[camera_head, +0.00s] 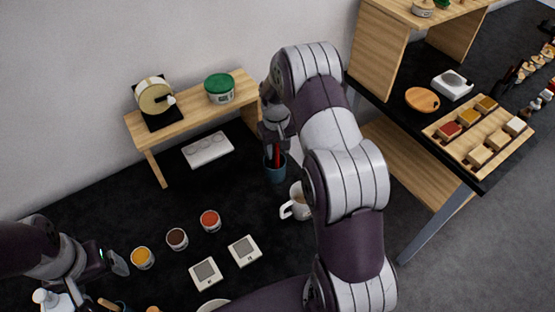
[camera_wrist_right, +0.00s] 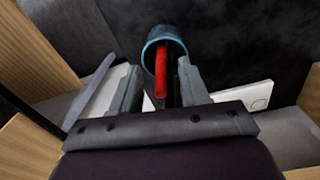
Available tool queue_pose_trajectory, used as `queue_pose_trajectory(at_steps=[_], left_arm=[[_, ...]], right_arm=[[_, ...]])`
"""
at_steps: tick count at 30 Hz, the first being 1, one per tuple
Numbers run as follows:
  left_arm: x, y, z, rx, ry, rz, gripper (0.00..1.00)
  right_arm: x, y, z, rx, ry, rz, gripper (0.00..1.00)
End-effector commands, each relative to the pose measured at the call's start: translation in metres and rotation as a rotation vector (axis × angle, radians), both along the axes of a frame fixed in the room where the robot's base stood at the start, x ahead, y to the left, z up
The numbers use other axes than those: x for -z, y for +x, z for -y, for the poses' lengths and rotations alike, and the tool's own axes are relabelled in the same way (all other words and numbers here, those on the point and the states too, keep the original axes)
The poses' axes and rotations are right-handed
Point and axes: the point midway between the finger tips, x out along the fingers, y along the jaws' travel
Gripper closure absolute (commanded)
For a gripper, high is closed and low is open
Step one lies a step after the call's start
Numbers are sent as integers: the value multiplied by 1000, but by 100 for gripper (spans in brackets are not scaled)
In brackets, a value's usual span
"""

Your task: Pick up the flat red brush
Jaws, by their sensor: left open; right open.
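The flat red brush (camera_head: 277,154) stands in a blue cup (camera_head: 275,171) on the black table, beside the wooden riser. In the right wrist view the red brush (camera_wrist_right: 161,75) rises out of the blue cup (camera_wrist_right: 165,36) and lies between my right gripper's fingers (camera_wrist_right: 158,92). The fingers are apart, with a visible gap to the brush. In the head view my right gripper (camera_head: 276,140) is above the cup, partly hidden by my arm. My left gripper (camera_head: 112,262) is at the lower left, open, near a yellow pot and away from the brush.
A white mug (camera_head: 299,203) stands close to the blue cup, partly behind my right arm. The wooden riser (camera_head: 188,109) holds a green-lidded tub (camera_head: 219,88). Small pots of yellow (camera_head: 143,258), brown (camera_head: 177,239) and red (camera_head: 210,220) stand in front. A white palette (camera_head: 208,149) lies under the riser.

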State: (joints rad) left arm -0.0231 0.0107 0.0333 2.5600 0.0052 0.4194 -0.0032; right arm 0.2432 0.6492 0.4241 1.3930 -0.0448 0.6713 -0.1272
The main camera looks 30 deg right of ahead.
Motion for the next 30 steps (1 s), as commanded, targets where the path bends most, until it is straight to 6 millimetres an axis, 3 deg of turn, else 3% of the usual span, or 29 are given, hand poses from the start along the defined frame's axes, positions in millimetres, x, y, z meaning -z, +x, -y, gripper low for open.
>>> queue_pose_trajectory(at_steps=[2,6,20,26,30], left_arm=[[1,0,0,0,0,0,17],[1,0,0,0,0,0,17],[5,0,0,0,0,0,17],[18,0,0,0,0,0,17],[22,0,0,0,0,0,17]], right_arm=[[0,0,0,0,0,0,58],[0,0,0,0,0,0,100],[-10,1,0,0,-1,3,100],[-49,1,0,-1,-1,6,100],[-91,1,0,0,-1,6,100]])
